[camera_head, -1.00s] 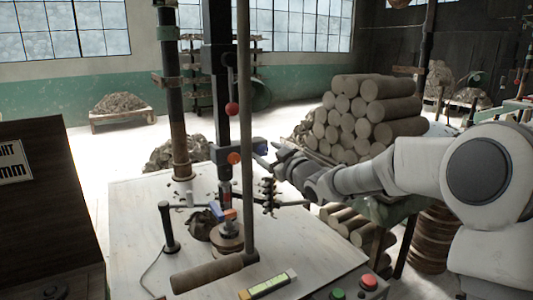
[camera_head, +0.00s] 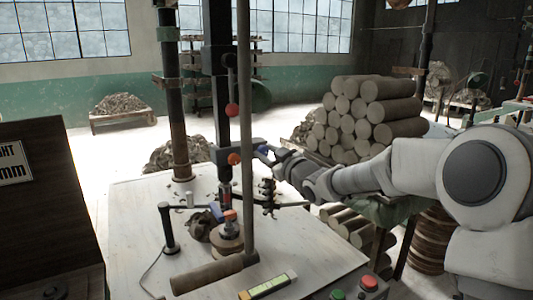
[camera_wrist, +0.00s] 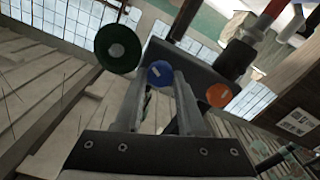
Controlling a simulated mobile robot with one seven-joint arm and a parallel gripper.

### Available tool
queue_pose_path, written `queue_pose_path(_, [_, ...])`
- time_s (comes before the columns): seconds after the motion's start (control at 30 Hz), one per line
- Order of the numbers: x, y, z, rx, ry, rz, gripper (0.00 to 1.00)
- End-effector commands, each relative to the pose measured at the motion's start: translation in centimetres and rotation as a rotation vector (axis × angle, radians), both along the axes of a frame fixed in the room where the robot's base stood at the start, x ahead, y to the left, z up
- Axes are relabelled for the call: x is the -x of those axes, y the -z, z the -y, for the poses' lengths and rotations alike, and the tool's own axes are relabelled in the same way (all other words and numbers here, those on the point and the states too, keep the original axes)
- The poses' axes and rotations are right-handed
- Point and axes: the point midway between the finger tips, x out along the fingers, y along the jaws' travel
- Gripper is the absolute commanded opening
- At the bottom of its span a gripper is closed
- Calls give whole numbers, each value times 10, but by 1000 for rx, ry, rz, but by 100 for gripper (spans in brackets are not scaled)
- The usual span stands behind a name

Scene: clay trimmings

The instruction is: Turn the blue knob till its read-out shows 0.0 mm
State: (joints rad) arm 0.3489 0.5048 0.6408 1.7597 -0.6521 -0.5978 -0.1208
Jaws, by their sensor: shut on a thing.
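The blue knob (camera_head: 264,149) is at the side of the dark upright column, right of an orange knob (camera_head: 234,159). My gripper (camera_head: 272,155) reaches it from the right. In the wrist view the round blue face (camera_wrist: 160,73) with a small pale mark shows at the tips of my gripper's two fingers (camera_wrist: 158,82). The fingers are shut on the blue knob, one on each side. The mark is too small to read. I cannot make out a read-out value in either view.
A red ball (camera_head: 232,110) is on the column above. A green disc (camera_wrist: 118,48) is left of the blue knob in the wrist view. A thin pole (camera_head: 245,120) stands before the column. Red and green buttons (camera_head: 369,282) are at the table's front. Stacked clay logs (camera_head: 365,110) stand behind.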

Motion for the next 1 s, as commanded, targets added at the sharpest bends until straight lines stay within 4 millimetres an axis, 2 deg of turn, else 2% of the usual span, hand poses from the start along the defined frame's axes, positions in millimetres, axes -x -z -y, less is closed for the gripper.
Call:
queue_pose_path(0.37, [0,-2,0,-122,0,-84,0])
queue_pose_path(1.0, [-1,-2,2,-566,0,-384,0])
